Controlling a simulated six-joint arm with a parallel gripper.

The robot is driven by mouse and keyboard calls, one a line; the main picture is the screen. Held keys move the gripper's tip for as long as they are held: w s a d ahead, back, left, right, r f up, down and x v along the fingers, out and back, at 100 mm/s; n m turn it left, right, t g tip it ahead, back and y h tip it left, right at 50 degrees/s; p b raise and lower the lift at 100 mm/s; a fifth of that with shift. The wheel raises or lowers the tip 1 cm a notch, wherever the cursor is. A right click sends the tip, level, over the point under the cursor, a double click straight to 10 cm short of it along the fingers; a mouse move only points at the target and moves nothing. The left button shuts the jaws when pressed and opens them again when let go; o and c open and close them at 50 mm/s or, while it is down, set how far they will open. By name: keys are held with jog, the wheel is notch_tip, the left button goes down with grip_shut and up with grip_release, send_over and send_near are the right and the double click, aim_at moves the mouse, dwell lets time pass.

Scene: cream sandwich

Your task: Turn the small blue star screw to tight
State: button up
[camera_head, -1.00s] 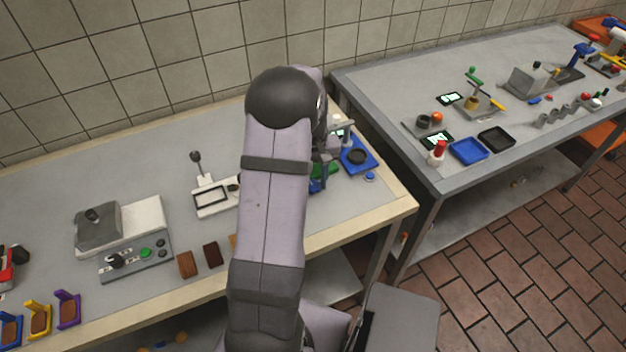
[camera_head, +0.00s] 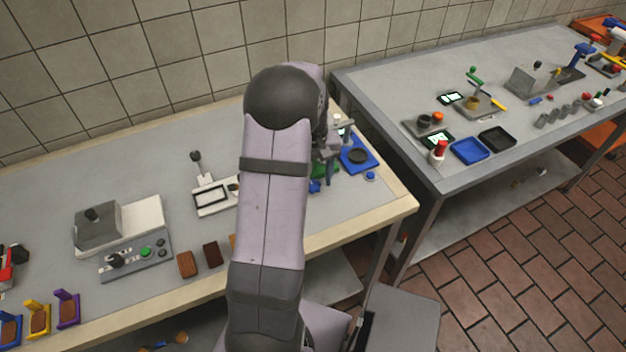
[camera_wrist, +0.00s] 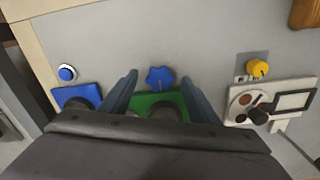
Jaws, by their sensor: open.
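The blue star screw (camera_wrist: 160,78) shows in the wrist view, at the edge of a green base (camera_wrist: 146,101). It lies between and a little beyond the tips of my gripper (camera_wrist: 146,74), which is open with nothing between its fingers. In the head view my gripper (camera_head: 331,160) is above the right end of the near table, partly hidden by my arm. The blue star screw (camera_head: 315,186) shows there just right of my forearm, below the green base (camera_head: 322,170). How far the screw is turned cannot be told.
A blue base (camera_head: 368,163) with a dark round part and a small blue button (camera_head: 370,176) stand to the right. A white device (camera_wrist: 288,82) with a yellow knob (camera_wrist: 257,68) is on the other side in the wrist view. Bare tabletop lies beyond the screw.

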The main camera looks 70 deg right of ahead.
jog(key=shift+r+b, duration=0.65)
jog(key=shift+r, duration=2.5)
jog(key=w+a+n, duration=0.6)
jog(key=w+a, duration=1.1)
jog(key=a, duration=0.4)
jog(key=a+n, duration=0.1)
jog(key=a, duration=0.3)
jog(key=a+n, duration=0.1)
jog(key=a, duration=0.3)
jog(key=a+f, duration=0.1)
jog(key=a, duration=0.3)
jog(key=shift+w+a+n, duration=0.15)
jog(key=shift+w+n, duration=0.2)
jog(key=shift+n, duration=0.05)
jog(key=s+a+f+n, duration=0.2)
jog(key=s+a, duration=0.3)
jog(key=a, duration=0.5)
jog(key=shift+a+n, duration=0.4)
jog(key=shift+n, duration=0.3)
